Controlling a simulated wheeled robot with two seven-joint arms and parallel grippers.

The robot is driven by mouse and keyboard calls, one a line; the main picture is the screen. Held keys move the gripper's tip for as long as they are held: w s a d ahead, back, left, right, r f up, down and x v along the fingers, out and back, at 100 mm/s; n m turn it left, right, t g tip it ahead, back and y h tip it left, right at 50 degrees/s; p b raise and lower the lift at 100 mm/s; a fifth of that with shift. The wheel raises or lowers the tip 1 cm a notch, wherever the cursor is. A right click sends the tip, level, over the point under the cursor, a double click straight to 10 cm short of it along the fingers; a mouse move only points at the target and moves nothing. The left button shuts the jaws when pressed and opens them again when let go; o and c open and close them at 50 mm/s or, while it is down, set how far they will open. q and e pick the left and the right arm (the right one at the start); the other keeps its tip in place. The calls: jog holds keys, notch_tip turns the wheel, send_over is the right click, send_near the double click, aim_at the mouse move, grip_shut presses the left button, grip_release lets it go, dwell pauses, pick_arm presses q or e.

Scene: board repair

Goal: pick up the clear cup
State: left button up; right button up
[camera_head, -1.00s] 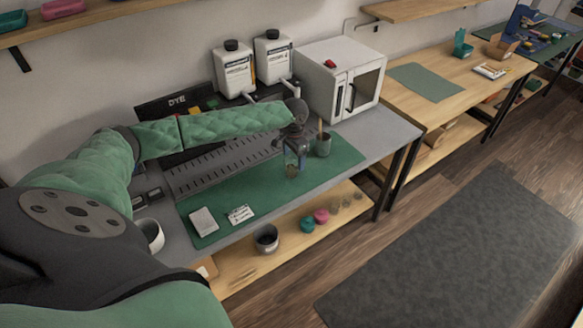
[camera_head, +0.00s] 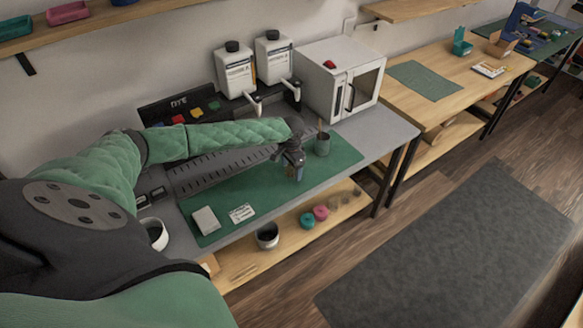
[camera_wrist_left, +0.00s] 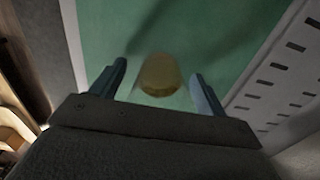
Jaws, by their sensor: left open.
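My left gripper (camera_head: 293,172) points down over the green mat, near its back right part, beside a dark grey pot. In the left wrist view its two fingers (camera_wrist_left: 160,88) are apart. Between them shows the clear cup, seen as a yellowish round patch (camera_wrist_left: 160,72) with a faint pale outline. There is a gap between each finger and the yellowish patch; I cannot tell whether the clear wall touches a finger. In the head view the gripper mostly hides the cup. My right gripper is out of view.
The green mat (camera_head: 250,192) lies on the grey bench. The grey pot (camera_head: 322,144) with a stick stands close right of the gripper. A slotted metal tray (camera_head: 222,170) lies left and behind. A white card (camera_head: 206,220) and a label (camera_head: 242,213) lie at the front left.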

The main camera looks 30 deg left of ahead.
pick_arm(q)
jog(key=c, duration=1)
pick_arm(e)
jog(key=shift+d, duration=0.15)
pick_arm(q)
jog(key=shift+r, duration=0.25)
jog(key=shift+c, duration=0.2)
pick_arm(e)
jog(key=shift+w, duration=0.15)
